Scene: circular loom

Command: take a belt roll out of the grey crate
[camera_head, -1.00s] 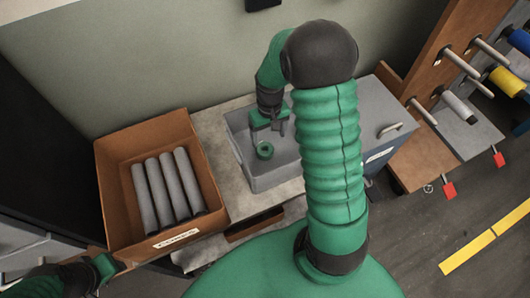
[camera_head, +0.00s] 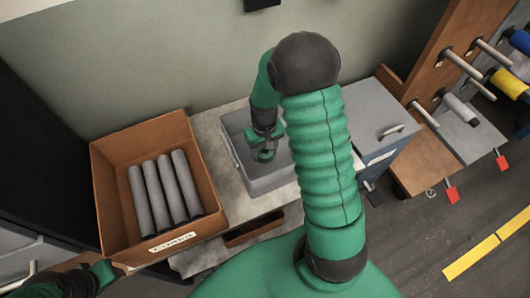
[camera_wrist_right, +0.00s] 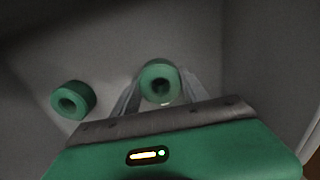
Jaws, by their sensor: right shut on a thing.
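The grey crate (camera_head: 272,182) stands on the worktop, right of the brown box. My right gripper (camera_head: 265,147) reaches down into it and is shut on a green belt roll (camera_head: 265,156), a short ring with a hole. In the right wrist view this roll (camera_wrist_right: 149,76) sits between the two fingers of the right gripper (camera_wrist_right: 158,92). A second green belt roll (camera_wrist_right: 82,92) lies apart from it on the crate floor, to the left. My left gripper (camera_head: 104,271) is at the lower left, and its fingers cannot be made out.
A brown box (camera_head: 207,172) with several grey rolls (camera_head: 174,185) stands to the left on the worktop (camera_head: 222,172). A grey cabinet with a handle (camera_head: 389,131) is close on the crate's right. A wooden rack (camera_head: 446,62) with pegs and coloured spools is farther right.

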